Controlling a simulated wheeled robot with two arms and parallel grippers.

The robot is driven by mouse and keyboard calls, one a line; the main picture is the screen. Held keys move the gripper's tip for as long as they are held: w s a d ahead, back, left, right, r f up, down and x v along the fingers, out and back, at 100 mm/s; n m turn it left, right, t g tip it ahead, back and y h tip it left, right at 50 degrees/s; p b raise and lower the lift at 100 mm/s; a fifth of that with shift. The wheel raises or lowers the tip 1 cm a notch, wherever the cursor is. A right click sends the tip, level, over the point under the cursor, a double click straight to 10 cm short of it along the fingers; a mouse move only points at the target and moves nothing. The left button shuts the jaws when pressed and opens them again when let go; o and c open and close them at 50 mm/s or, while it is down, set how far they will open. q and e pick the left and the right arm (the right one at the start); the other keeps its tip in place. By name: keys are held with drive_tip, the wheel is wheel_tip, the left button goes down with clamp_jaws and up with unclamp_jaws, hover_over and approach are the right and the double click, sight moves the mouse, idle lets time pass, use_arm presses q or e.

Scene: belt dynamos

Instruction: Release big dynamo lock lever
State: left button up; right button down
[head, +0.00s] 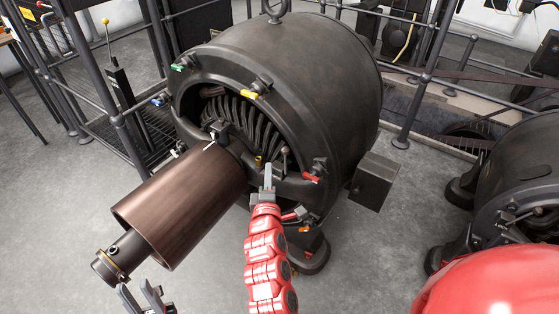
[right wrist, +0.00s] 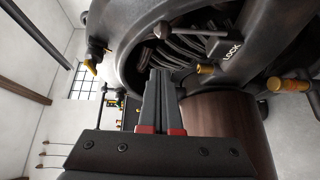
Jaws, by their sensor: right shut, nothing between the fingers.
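The big dynamo (head: 325,80) stands in the middle of the head view with its open, coil-filled end facing me. Its lock lever (head: 285,155), a dark rod with a ball end, sits at the lower right of that opening. In the right wrist view the lever (right wrist: 195,32) lies roughly level at the top, with the word LOCK (right wrist: 232,50) beside it. My right gripper (head: 268,168) is shut and empty, just left of the lever; its fingertips (right wrist: 160,72) show below the ball end and seem apart from it. My left gripper (head: 143,292) is open and empty at the lower left.
A brown cylinder (head: 180,205) on a shaft sticks out from the dynamo toward me, between my grippers. Coloured handles, such as a yellow one (head: 248,95) and a red one (head: 311,178), ring the opening. Another dark machine (head: 520,170) stands at right. Railings (head: 118,120) stand behind.

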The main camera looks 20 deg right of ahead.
sight(283, 151)
drive_tip(key=shift+w+d+f, duration=0.1)
drive_tip(key=shift+w+d, duration=1.7)
drive_tip(key=shift+d, duration=0.3)
drive_tip(key=r+p, duration=0.1)
drive_tip(key=p, duration=0.2)
drive_tip(key=w+d+g+p, duration=0.1)
drive_tip(key=p, duration=0.2)
drive_tip(key=shift+d+r+m, duration=0.1)
drive_tip(key=shift+r+m, duration=0.3)
drive_tip(key=shift+w+d+f+y+p, duration=0.15)
drive_tip(key=shift+d+f+y+p, duration=0.2)
drive_tip(key=shift+p, duration=0.3)
drive_tip(key=shift+a+f+g, duration=0.15)
drive_tip(key=shift+g, duration=0.15)
